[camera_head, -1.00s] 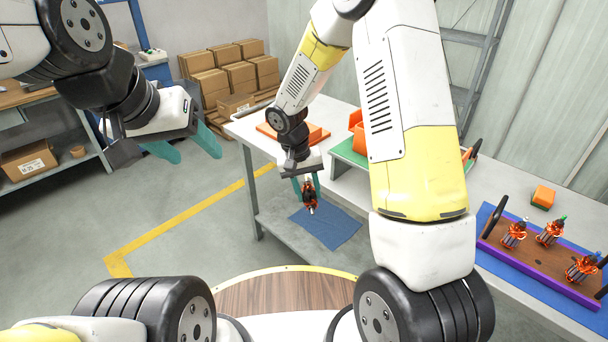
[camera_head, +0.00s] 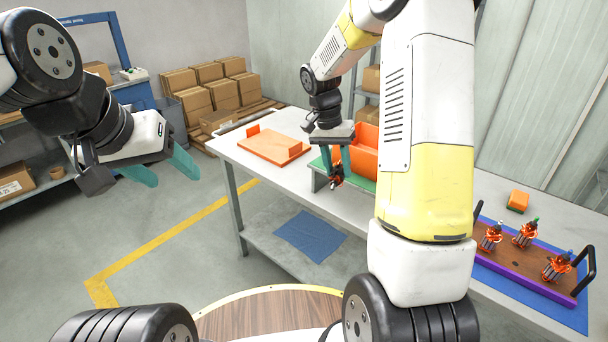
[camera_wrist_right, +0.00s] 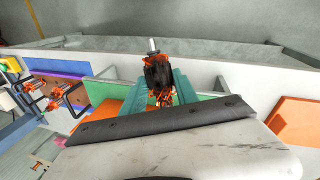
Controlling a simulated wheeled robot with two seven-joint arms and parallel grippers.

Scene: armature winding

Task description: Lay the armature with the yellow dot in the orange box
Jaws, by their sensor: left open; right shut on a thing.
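My right gripper (camera_head: 337,174) is shut on a dark armature with orange-red windings (camera_head: 337,181), held in front of the green stand's near edge. In the right wrist view the armature (camera_wrist_right: 157,72) sits between the teal fingers with its pale shaft end pointing up the picture. No yellow dot can be made out on it. The orange box (camera_head: 364,158) stands on the green stand, just behind and right of the held armature, partly hidden by my right arm. My left gripper (camera_head: 168,174) is open and empty over the floor at the left.
A brown and purple tray (camera_head: 525,272) with three armatures lies on a blue mat at the right. A flat orange fixture (camera_head: 262,160) is on the white table's left part. A small orange-green block (camera_head: 517,201) lies behind the tray. A blue cloth (camera_head: 309,236) lies on the lower shelf.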

